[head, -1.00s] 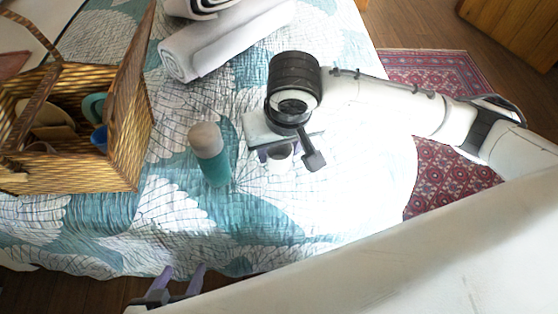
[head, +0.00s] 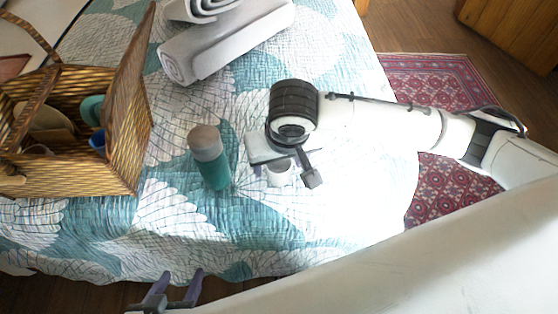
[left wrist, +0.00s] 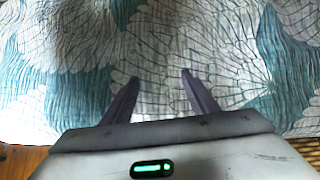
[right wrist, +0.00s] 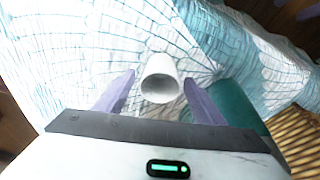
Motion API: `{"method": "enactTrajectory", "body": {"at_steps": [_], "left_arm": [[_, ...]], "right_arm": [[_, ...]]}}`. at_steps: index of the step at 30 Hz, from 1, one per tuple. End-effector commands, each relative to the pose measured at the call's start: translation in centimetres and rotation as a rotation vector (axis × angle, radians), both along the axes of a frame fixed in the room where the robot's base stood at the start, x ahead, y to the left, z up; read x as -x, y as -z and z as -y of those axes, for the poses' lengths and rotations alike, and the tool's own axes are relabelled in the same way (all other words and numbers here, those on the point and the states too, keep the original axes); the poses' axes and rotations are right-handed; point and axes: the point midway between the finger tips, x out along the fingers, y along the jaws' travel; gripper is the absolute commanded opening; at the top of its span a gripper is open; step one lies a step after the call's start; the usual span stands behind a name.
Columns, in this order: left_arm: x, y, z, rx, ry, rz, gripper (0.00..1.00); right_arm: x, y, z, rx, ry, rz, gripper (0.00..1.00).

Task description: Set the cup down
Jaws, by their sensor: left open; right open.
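A small white cup (right wrist: 160,84) stands between the two spread fingers of my right gripper (right wrist: 159,78) in the right wrist view. Gaps show between the cup and both fingers. In the head view the cup (head: 280,173) shows partly below my right wrist, over the pale quilt. Its base is hidden, so its contact with the quilt is hard to judge. My left gripper (head: 181,279) is open and empty at the bed's near edge; the left wrist view shows its fingers (left wrist: 160,80) apart over the quilt.
A teal bottle with a tan cap (head: 210,160) stands left of the right gripper. An open wicker basket (head: 125,140) with dishes is at the left. Rolled white towels (head: 225,42) lie at the back. The quilt (head: 170,220) is clear in front of the bottle.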

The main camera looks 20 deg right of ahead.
Motion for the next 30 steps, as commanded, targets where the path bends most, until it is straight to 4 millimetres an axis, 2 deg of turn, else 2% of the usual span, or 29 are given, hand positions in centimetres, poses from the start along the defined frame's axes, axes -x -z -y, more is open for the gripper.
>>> {"method": "enactTrajectory", "body": {"at_steps": [4,7,15,21,25,30], "left_arm": [[0.0,0.2,0.0,0.000,0.000,0.000,0.54],[0.0,-0.4,0.0,0.000,0.000,-0.001,0.54],[0.1,-1.7,0.0,-0.005,0.000,-0.003,0.54],[0.4,-1.9,0.0,-0.002,-0.004,-0.011,0.54],[0.5,-1.7,-0.1,-0.001,-0.007,-0.016,0.54],[0.2,-1.9,-0.1,-0.001,-0.009,-0.006,0.54]], "right_arm": [[-0.1,-0.4,0.0,0.000,0.000,0.003,0.63],[0.3,-1.8,-0.1,-0.003,-0.002,0.001,0.63],[1.8,-7.5,-0.2,-0.002,-0.002,0.003,0.63],[2.8,-10.7,-0.2,-0.002,-0.002,0.002,0.63],[3.1,-11.6,-0.2,-0.001,0.000,0.001,0.63],[3.2,-11.9,-0.2,0.000,0.001,0.000,0.63]]}}
